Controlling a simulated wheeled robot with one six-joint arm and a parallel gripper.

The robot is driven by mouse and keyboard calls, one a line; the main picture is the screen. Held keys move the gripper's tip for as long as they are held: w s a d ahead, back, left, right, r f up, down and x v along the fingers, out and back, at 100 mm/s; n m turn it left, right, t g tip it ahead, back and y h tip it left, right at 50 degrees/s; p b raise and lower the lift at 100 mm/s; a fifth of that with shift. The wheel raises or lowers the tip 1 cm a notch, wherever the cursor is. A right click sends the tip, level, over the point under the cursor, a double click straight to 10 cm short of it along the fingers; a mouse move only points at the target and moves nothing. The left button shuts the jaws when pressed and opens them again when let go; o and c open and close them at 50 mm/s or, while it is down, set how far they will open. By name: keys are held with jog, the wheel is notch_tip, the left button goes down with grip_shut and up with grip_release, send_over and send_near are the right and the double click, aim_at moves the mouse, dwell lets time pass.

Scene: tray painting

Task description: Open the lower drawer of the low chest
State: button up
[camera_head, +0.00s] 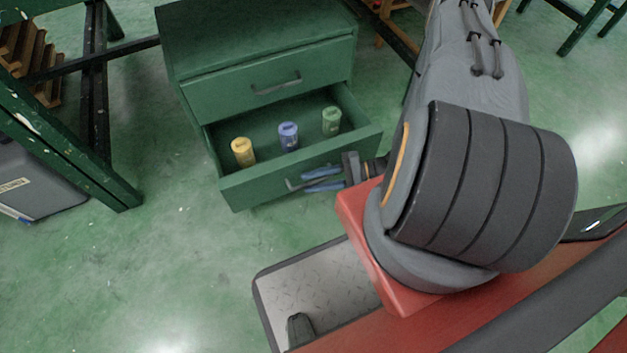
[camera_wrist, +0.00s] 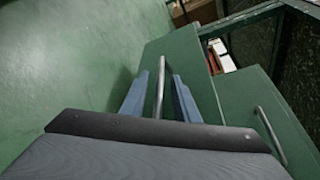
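The low green chest (camera_head: 255,42) stands ahead with its upper drawer (camera_head: 235,95) shut. Its lower drawer (camera_head: 245,192) is pulled well out in the head view, showing the inside. In it stand a yellow jar (camera_head: 243,152), a blue jar (camera_head: 288,137) and a green jar (camera_head: 331,121). My gripper (camera_head: 304,183) is at the lower drawer's bar handle (camera_head: 291,187). In the wrist view, the handle (camera_wrist: 160,85) lies between the two blue fingers of my gripper (camera_wrist: 159,76). Gaps show on both sides, so the fingers are open around it. The upper drawer's handle (camera_head: 276,84) is free.
A green table frame (camera_head: 95,100) and a grey bin (camera_head: 38,187) stand at the left. Green floor (camera_head: 130,270) is clear in front and to the left of the drawer. Other furniture legs show at the upper right.

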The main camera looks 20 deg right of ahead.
jog(key=p+v, duration=0.1)
jog(key=v, duration=0.6)
jog(key=shift+d+p, duration=0.35)
jog(key=shift+s, duration=0.15)
jog(key=shift+r, duration=0.1)
